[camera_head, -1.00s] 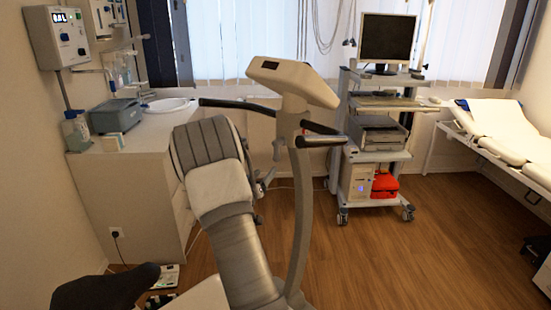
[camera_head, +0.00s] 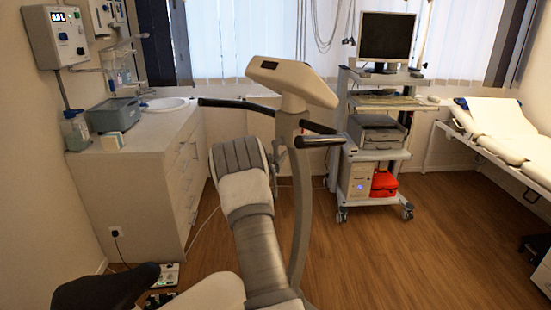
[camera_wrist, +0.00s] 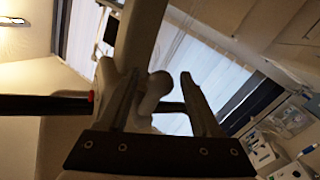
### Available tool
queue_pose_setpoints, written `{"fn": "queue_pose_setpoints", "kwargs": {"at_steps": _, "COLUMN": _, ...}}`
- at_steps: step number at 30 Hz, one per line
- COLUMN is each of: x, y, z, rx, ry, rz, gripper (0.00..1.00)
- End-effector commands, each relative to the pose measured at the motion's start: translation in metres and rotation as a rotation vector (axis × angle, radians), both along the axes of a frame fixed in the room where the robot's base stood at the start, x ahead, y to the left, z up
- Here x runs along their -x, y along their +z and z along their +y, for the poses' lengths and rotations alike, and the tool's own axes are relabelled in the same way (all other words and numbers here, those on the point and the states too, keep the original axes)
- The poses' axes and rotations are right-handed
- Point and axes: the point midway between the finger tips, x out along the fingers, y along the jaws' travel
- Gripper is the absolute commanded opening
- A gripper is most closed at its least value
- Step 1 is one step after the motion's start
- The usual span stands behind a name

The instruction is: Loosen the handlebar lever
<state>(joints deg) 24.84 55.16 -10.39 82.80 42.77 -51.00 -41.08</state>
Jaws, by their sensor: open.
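The exercise bike's pale post (camera_head: 303,190) carries a console head (camera_head: 292,82) and dark handlebars (camera_head: 320,140) in the head view. The lever is a small grey, rounded part on the post (camera_head: 281,152). In the wrist view, a rounded grey lever end (camera_wrist: 154,92) shows between the two fingers of my gripper (camera_wrist: 160,76). My gripper is open, with a finger on either side of it; I cannot tell whether either finger touches it. In the head view my gripper is mostly hidden by my own arm beside the post.
A dark handlebar (camera_wrist: 45,105) extends left in the wrist view, close to the left finger. A cart with a monitor (camera_head: 388,38) stands behind right of the bike. A cabinet with a sink (camera_head: 150,160) is on the left, a couch (camera_head: 500,130) at right.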

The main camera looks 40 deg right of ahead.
Motion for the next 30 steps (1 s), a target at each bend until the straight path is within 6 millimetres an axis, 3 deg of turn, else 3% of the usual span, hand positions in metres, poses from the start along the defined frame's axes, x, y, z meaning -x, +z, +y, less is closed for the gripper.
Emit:
{"fn": "queue_pose_setpoints", "kwargs": {"at_steps": 4, "x": 0.0000, "y": -0.0001, "z": 0.0002, "rx": 0.000, "ry": 0.000, "rz": 0.000, "gripper": 0.63}}
{"fn": "queue_pose_setpoints", "kwargs": {"at_steps": 15, "x": 0.0001, "y": 0.0000, "z": 0.0003, "rx": 0.000, "ry": 0.000, "rz": 0.000, "gripper": 0.00}}
{"fn": "queue_pose_setpoints", "kwargs": {"at_steps": 30, "x": 0.0002, "y": 0.0001, "z": 0.0003, "rx": 0.000, "ry": 0.000, "rz": 0.000, "gripper": 0.00}}
